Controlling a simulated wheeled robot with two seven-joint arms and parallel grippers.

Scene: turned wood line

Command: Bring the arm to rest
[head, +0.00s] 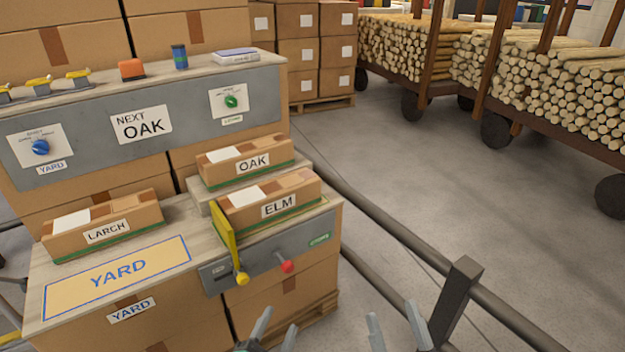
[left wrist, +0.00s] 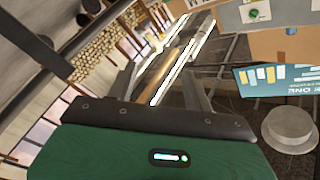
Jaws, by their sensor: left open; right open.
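My left gripper (head: 276,332) shows at the bottom edge of the head view, its two fingers apart and empty. My right gripper (head: 397,328) is to its right, also open with nothing between the fingers. Both are in front of the bench and below its top, clear of the boxes. In the left wrist view my left gripper (left wrist: 160,80) has its fingers spread, with a rail and floor seen beyond them. Most of both arms is outside the head view.
Boxes labelled LARCH (head: 106,228), OAK (head: 245,161) and ELM (head: 270,202) sit on the bench. A yellow lever (head: 241,277) and red knob (head: 287,266) are on its front. Dark pipe rails (head: 400,232) run along the right; carts of logs (head: 570,95) stand behind. Open floor lies right.

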